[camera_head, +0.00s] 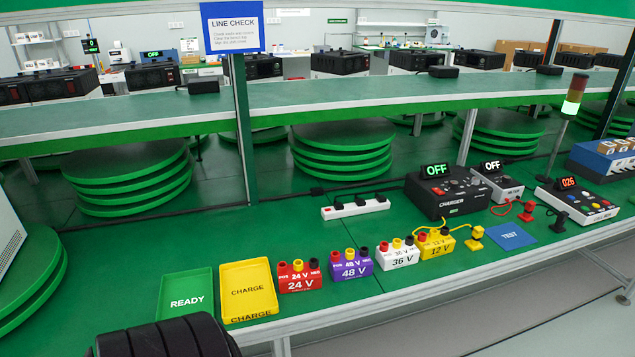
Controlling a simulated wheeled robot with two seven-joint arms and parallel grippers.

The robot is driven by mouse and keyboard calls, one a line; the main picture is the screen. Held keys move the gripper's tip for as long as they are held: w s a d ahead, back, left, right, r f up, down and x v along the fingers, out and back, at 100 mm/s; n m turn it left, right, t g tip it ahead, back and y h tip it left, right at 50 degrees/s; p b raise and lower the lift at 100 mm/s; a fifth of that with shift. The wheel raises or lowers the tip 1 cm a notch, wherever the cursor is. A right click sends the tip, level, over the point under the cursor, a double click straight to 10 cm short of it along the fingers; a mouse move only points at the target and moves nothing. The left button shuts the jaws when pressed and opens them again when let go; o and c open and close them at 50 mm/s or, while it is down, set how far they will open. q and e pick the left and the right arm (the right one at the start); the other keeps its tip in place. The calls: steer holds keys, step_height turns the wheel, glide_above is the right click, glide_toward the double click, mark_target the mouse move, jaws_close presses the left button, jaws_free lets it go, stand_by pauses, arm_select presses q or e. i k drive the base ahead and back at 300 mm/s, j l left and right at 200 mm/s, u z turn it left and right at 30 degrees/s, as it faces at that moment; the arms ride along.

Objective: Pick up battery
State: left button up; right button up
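Several box-shaped batteries with coloured terminals on top stand in a row along the front edge of the green bench. From left to right they are the red 24 V battery (301,283), the purple 48 V battery (351,270), the white 36 V battery (399,259) and the yellow 12 V battery (436,248). No gripper is visible. A black ribbed shape at the bottom left may be part of my arm; I cannot tell.
A green READY tray (206,291) and a yellow CHARGE tray (248,314) lie left of the batteries. The charger (447,202), reading OFF, a power strip (355,212) and a blue TEST pad (510,238) are behind and right. A post (241,130) rises behind the trays.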

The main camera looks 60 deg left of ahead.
mark_target(399, 253)
steer(key=u, duration=1.35)
